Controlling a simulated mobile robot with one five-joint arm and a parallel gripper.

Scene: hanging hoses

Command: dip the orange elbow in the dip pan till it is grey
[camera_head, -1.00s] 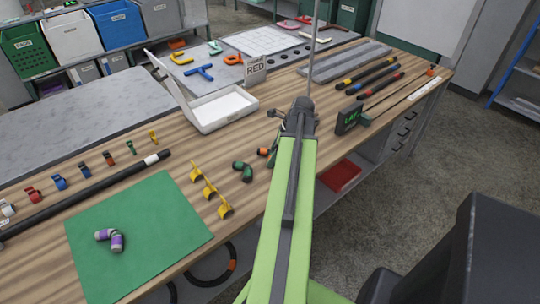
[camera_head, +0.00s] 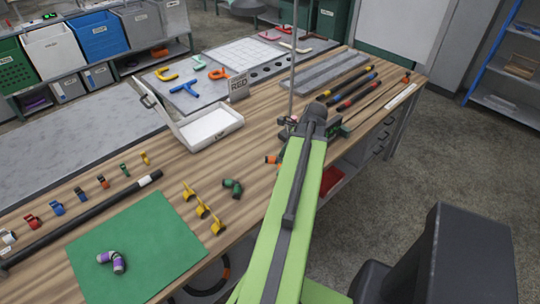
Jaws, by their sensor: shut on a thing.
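The orange elbow (camera_head: 271,159) shows only in part at the left edge of my green arm, an orange end with dark green beside it. My gripper (camera_head: 283,152) is mostly hidden behind the arm and appears shut on this elbow, above the wooden bench. A white shallow pan (camera_head: 211,126) with a raised lid stands to the upper left of the elbow, apart from it; I take it for the dip pan. Its front label is too small to read, and no liquid can be made out. The elbow's hidden part and its height above the bench cannot be told.
A green elbow (camera_head: 232,187) and yellow clips (camera_head: 203,207) lie left of my arm. A purple elbow (camera_head: 113,261) lies on a green mat (camera_head: 150,235). A thin pole (camera_head: 294,70) rises behind the gripper.

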